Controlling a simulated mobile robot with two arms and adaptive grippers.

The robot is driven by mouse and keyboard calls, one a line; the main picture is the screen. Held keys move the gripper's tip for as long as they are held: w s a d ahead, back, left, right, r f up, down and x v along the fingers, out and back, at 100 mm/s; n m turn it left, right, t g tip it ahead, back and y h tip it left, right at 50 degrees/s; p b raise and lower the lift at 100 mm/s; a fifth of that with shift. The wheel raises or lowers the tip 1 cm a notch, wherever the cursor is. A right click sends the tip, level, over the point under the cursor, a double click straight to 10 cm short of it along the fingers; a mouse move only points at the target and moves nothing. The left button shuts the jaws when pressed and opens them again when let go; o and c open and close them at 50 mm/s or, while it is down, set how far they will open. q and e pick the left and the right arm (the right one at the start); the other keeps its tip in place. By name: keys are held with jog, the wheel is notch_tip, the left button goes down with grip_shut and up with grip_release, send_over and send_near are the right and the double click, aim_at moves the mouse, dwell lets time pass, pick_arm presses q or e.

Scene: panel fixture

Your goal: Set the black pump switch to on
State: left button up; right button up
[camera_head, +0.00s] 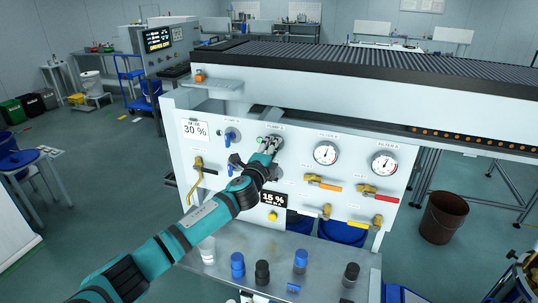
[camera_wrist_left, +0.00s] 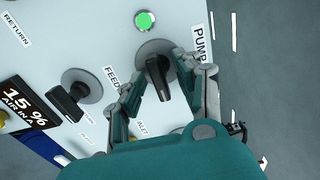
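The black pump switch (camera_wrist_left: 158,78) sits on a round grey plate beside a label reading PUMP (camera_wrist_left: 199,45). Its handle points down in the left wrist view. A lit green lamp (camera_wrist_left: 145,21) is beside it; the lamp also shows in the head view (camera_head: 260,139). My left gripper (camera_wrist_left: 160,68) has one finger on each side of the handle, with small gaps visible. In the head view my left gripper (camera_head: 270,147) is at the panel's upper middle and hides most of the switch. My right gripper is not in view.
Another black switch (camera_wrist_left: 68,97) and a 15 % display (camera_head: 273,199) are close by. The white panel (camera_head: 300,178) also bears blue handles (camera_head: 231,136), gauges (camera_head: 326,153) and valves with coloured levers (camera_head: 323,183). Bottles (camera_head: 237,265) stand on the shelf below.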

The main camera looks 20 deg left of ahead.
pick_arm(q)
jog(key=s, duration=1.2)
jog(key=shift+a, duration=0.2)
jog(key=shift+f, duration=0.1)
